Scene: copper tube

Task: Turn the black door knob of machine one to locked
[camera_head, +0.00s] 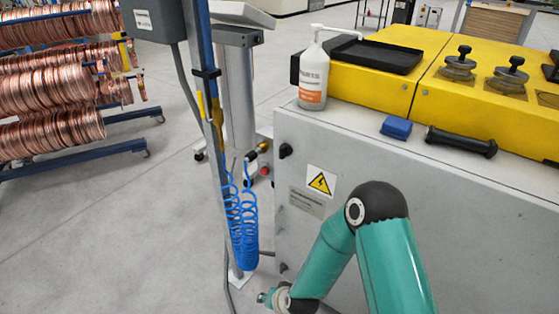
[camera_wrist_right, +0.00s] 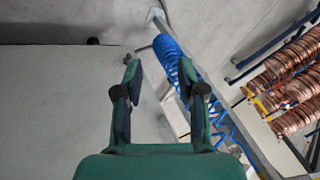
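The grey machine cabinet (camera_head: 350,160) has a black knob (camera_head: 285,150) high on its front near the left edge. A second small dark fitting (camera_head: 282,267) shows lower on the same edge. My right arm bends down in front of the cabinet, with its wrist (camera_head: 285,297) at the bottom edge of the head view. In the right wrist view my right gripper (camera_wrist_right: 160,70) is open, with nothing between its fingers. A small dark knob-like shape (camera_wrist_right: 127,58) is by the left fingertip; I cannot tell whether they touch. My left gripper is not in view.
A post with a coiled blue hose (camera_head: 242,225) stands just left of the cabinet; the hose (camera_wrist_right: 168,55) is close to the right fingers. A white bottle (camera_head: 313,75), blue block (camera_head: 396,127) and black handle (camera_head: 460,141) are on top. Copper coils (camera_head: 50,85) hang left.

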